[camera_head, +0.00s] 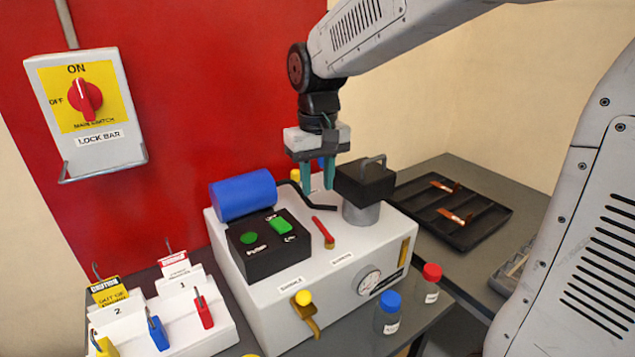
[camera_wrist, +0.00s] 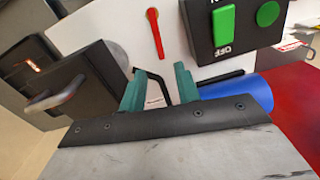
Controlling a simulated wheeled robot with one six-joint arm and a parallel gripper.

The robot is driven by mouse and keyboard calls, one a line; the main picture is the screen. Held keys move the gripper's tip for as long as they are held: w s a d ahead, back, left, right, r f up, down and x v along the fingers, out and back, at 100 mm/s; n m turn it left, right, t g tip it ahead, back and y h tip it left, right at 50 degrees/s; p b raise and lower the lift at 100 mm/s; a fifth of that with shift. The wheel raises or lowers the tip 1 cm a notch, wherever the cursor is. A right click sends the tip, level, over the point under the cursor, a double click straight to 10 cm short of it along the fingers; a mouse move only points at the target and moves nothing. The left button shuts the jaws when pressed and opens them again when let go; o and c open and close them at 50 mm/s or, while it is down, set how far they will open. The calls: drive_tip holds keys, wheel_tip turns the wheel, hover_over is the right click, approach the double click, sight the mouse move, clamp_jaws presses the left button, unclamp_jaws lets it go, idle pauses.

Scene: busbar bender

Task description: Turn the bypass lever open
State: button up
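A red lever (camera_head: 323,230) lies on the top of the white bender housing (camera_head: 262,318), right of the black button box. The red lever also shows in the wrist view (camera_wrist: 155,33), beyond my fingertips. A lever with a yellow knob (camera_head: 304,299) is on the front of the housing. Small labels are beside both levers, too small to read surely, so I cannot tell which is the bypass lever. My gripper (camera_head: 318,178) is open and empty above the back of the housing, behind the red lever. Its teal fingers (camera_wrist: 160,85) stand apart, with a black bent rod showing between them.
A black block with a handle (camera_head: 363,183) stands close right of my gripper. A blue cylinder (camera_head: 243,195) and a button box (camera_head: 268,246) are left. Blue-capped (camera_head: 388,315) and red-capped (camera_head: 431,283) bottles stand at the front right. Padlocks and tags stand at the lower left.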

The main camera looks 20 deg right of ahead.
sight(322, 232)
drive_tip(key=shift+a, duration=0.15)
drive_tip(key=c, duration=0.5)
drive_tip(key=a+n, duration=0.1)
drive_tip(key=a, duration=0.2)
clamp_jaws()
drive_tip(key=n, duration=0.1)
drive_tip(key=a+n, duration=0.1)
drive_tip(key=n, duration=0.1)
drive_tip(key=a+n+h, duration=0.1)
drive_tip(key=n, duration=0.1)
drive_tip(key=shift+r, duration=0.2)
drive_tip(key=n, duration=0.3)
drive_tip(key=shift+a+r+h, duration=0.2)
drive_tip(key=shift+a+h, duration=0.1)
drive_tip(key=n, duration=0.2)
drive_tip(key=shift+a+r+n, duration=0.1)
drive_tip(key=shift+n, duration=0.3)
drive_tip(key=shift+w+r+n+h, duration=0.15)
drive_tip(key=shift+n+h, duration=0.25)
drive_tip(key=shift+n, duration=0.7)
drive_tip(key=d+f+n, duration=0.1)
drive_tip(key=f, duration=0.2)
drive_tip(key=d+f+n, duration=0.1)
drive_tip(key=f, duration=0.2)
drive_tip(key=d+f+n, duration=0.1)
drive_tip(key=f+n, duration=0.1)
drive_tip(key=f, duration=0.1)
drive_tip(key=shift+d+f, duration=0.15)
drive_tip(key=shift+d, duration=0.05)
